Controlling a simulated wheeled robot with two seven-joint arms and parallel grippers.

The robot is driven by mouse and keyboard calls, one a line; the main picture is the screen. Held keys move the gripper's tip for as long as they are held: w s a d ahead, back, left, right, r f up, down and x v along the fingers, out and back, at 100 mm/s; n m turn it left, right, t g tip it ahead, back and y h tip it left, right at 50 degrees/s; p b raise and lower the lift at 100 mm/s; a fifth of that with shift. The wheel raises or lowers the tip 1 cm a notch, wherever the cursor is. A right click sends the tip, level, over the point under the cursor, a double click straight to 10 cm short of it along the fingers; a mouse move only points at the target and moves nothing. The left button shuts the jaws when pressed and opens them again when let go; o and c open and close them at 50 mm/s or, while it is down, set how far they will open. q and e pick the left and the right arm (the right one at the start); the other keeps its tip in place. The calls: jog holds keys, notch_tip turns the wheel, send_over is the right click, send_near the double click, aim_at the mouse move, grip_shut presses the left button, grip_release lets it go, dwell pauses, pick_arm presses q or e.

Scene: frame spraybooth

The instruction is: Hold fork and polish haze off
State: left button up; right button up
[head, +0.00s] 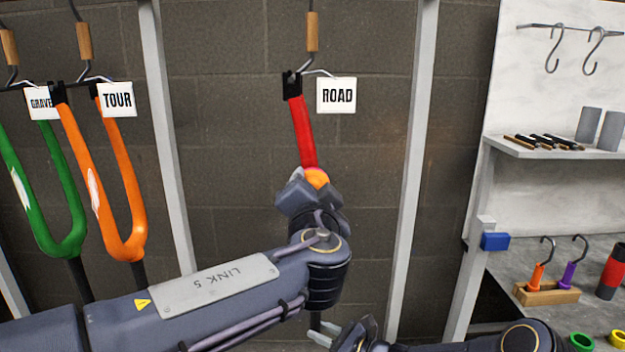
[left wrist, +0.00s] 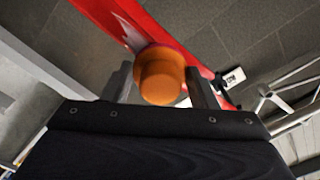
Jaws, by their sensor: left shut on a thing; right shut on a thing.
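The red fork (head: 302,130) hangs from a black clip beside a white ROAD tag (head: 337,95). My left gripper (head: 315,185) is in front of it, shut on an orange round pad (head: 317,178). In the left wrist view the orange pad (left wrist: 161,76) sits between the fingers, against or very close to the red fork (left wrist: 185,55). A white marking (left wrist: 128,28) shows on the fork there. My left arm hides the fork's lower part. My right gripper (head: 338,336) is low, shut around what looks like the fork's dark lower stem (head: 315,321), mostly hidden.
A green fork (head: 62,235) and an orange TOUR fork (head: 98,170) hang at left. Grey posts (head: 412,170) flank the red fork, with a block wall behind. At right are a shelf (head: 540,148) with dark sticks and a bench with a wooden hook holder (head: 546,294).

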pick_arm(q)
notch_tip(320, 180, down, 8)
dwell(1.0)
jog(key=shift+w+a+f, duration=0.1)
jog(key=s, duration=0.6)
dwell(0.3)
jog(key=shift+s, duration=0.15)
jog(key=s, duration=0.2)
jog(key=shift+s, duration=0.4)
jog(key=shift+w, duration=0.1)
dwell(0.4)
jog(key=w, duration=0.7)
